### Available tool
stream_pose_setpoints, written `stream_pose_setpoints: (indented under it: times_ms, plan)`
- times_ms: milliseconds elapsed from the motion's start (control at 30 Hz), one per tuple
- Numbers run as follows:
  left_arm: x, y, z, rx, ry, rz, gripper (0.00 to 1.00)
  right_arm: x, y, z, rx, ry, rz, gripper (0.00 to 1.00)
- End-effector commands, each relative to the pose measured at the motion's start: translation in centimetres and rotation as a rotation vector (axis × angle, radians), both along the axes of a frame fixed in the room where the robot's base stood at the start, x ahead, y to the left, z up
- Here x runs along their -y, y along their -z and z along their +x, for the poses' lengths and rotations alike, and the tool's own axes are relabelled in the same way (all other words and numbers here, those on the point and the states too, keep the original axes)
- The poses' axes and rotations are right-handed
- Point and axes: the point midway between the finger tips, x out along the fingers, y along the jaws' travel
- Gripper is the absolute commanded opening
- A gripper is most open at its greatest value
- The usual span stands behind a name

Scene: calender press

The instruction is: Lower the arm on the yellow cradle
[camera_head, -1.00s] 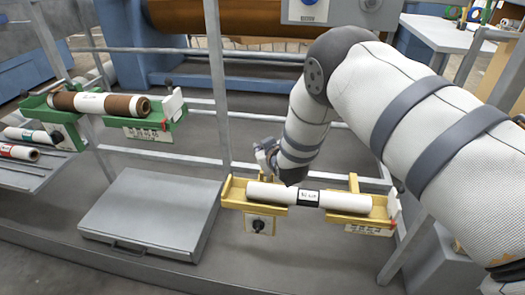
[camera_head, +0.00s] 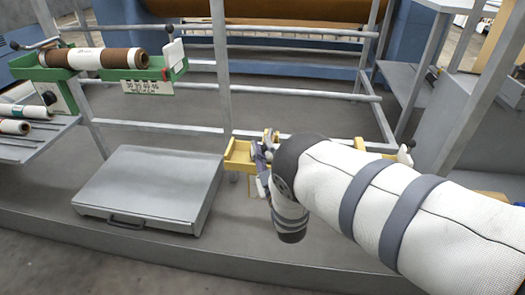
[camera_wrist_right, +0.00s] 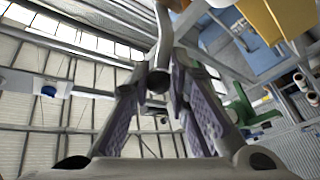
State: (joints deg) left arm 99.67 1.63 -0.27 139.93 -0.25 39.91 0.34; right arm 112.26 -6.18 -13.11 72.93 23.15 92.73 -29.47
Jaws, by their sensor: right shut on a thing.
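The yellow cradle (camera_head: 238,156) is right of centre in the head view. My right arm covers most of it, and the white roll on it is hidden. My right gripper (camera_head: 264,155) is at the cradle's left end. In the right wrist view, its fingers (camera_wrist_right: 158,88) are closed around a dark round knob (camera_wrist_right: 159,81) on a grey bar, which appears to be the cradle's arm. The bar's angle is hard to tell. Part of the yellow cradle (camera_wrist_right: 285,14) shows at the top right there. My left gripper is not in view.
A green cradle (camera_head: 174,70) with a brown and white roll (camera_head: 95,58) stands at the upper left. A grey flat box (camera_head: 150,190) lies left of the yellow cradle. A grey upright post (camera_head: 219,75) stands just behind the cradle's left end.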

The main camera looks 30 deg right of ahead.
Motion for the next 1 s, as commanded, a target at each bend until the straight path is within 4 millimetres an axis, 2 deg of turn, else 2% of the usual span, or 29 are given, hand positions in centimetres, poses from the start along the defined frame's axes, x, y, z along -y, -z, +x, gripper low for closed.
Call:
stream_pose_setpoints:
  times_ms: [33,200,767,800,867,1000]
  plan:
    - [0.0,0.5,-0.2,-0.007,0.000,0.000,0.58,0.2,1.0,-0.1,-0.013,0.005,-0.001,0.00]
    - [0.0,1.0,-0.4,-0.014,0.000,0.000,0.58,0.2,1.6,0.0,-0.016,0.005,0.002,0.00]
    - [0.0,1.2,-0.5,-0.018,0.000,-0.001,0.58,0.3,2.2,-0.1,-0.024,0.006,0.005,0.00]
    - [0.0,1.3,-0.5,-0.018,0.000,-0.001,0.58,0.3,2.2,-0.1,-0.025,0.006,0.005,0.22]
    - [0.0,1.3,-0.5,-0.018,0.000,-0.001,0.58,0.3,2.2,-0.1,-0.024,0.005,0.006,0.35]
    - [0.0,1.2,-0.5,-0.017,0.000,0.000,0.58,0.2,2.0,0.0,-0.019,0.004,0.005,0.38]
